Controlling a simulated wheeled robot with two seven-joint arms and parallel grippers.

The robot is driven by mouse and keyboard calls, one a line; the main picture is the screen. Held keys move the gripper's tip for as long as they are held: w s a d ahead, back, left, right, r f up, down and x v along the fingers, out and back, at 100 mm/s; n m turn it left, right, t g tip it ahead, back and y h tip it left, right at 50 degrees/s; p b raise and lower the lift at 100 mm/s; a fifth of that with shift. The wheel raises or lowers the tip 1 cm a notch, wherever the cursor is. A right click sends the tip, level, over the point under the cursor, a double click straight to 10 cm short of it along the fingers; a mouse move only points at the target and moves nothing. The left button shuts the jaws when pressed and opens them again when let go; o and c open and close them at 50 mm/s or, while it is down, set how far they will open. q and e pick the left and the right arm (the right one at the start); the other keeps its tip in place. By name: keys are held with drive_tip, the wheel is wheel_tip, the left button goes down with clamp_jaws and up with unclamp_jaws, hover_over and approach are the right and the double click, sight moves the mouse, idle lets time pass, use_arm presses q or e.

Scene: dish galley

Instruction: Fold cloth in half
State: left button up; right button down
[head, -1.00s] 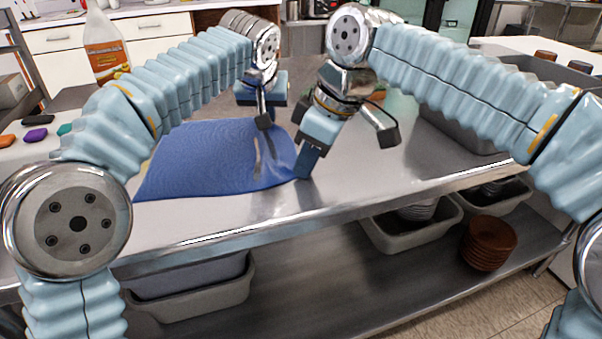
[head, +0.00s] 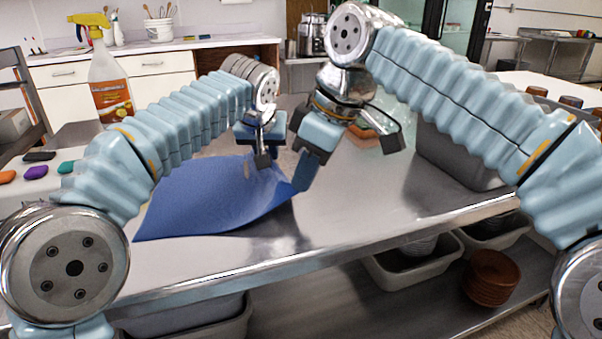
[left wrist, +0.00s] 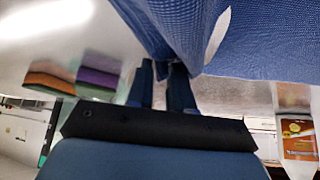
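The blue cloth (head: 205,192) lies on the steel table, its left part flat and its right side lifted in a curve toward my grippers. My left gripper (head: 262,160) is at the cloth's far right edge. In the left wrist view its fingers (left wrist: 163,82) are close together at a gathered fold of the cloth (left wrist: 180,35). My right gripper (head: 303,176) is at the near right corner, its fingers pinching the cloth edge. The fingertips are partly hidden by the cloth and the gripper bodies.
The steel table (head: 370,200) is clear right of the cloth, up to a grey bin (head: 455,155). A spray bottle (head: 110,85) stands at the back left. Coloured pieces, including a purple one (head: 36,172), lie at the left. Tubs and brown bowls (head: 490,275) are on the shelf below.

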use_arm(q)
drive_tip(key=o, duration=0.7)
drive_tip(key=shift+f, duration=0.15)
drive_tip(key=shift+o, duration=0.4)
drive_tip(key=o, duration=0.6)
drive_tip(key=shift+a, duration=0.1)
